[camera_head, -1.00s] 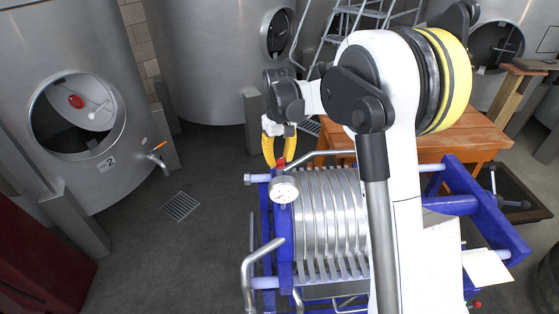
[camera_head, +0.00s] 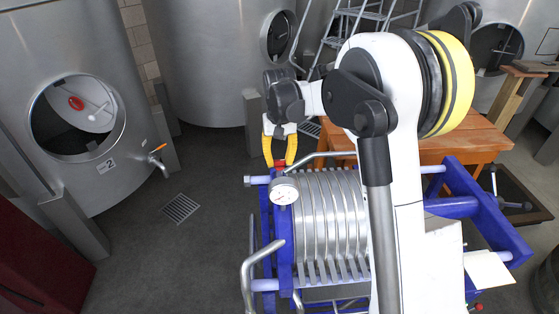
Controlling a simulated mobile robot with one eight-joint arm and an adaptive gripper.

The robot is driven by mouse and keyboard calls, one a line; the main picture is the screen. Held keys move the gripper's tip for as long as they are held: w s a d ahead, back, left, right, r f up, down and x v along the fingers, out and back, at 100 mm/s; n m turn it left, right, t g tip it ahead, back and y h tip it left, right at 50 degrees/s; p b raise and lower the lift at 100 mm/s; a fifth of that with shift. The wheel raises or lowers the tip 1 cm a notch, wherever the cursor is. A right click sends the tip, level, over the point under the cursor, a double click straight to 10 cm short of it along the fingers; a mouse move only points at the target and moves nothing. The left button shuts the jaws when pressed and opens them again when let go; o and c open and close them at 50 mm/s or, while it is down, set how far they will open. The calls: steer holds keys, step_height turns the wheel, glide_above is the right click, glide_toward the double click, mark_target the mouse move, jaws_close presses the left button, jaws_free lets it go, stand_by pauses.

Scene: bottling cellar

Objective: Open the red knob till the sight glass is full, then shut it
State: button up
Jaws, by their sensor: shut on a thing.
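My gripper (camera_head: 279,160), with yellow fingers, points down at the far left end of the blue-framed plate filter (camera_head: 283,250). It is shut on the red knob (camera_head: 280,163), a small part of which shows between the fingertips. A round white dial gauge (camera_head: 284,191) sits just below the knob in the picture. I cannot make out the sight glass or its level; my arm covers the middle and right part of the filter.
Steel tanks (camera_head: 190,60) stand at the back and left. A wooden table (camera_head: 450,135) is behind the filter. A floor drain (camera_head: 180,208) lies in the clear floor to the left. Paper (camera_head: 488,270) lies at the filter's right.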

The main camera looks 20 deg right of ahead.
mark_target(280, 161)
steer(key=o, duration=1.2)
step_height(280, 161, up, 12)
steer(key=shift+s, duration=0.15)
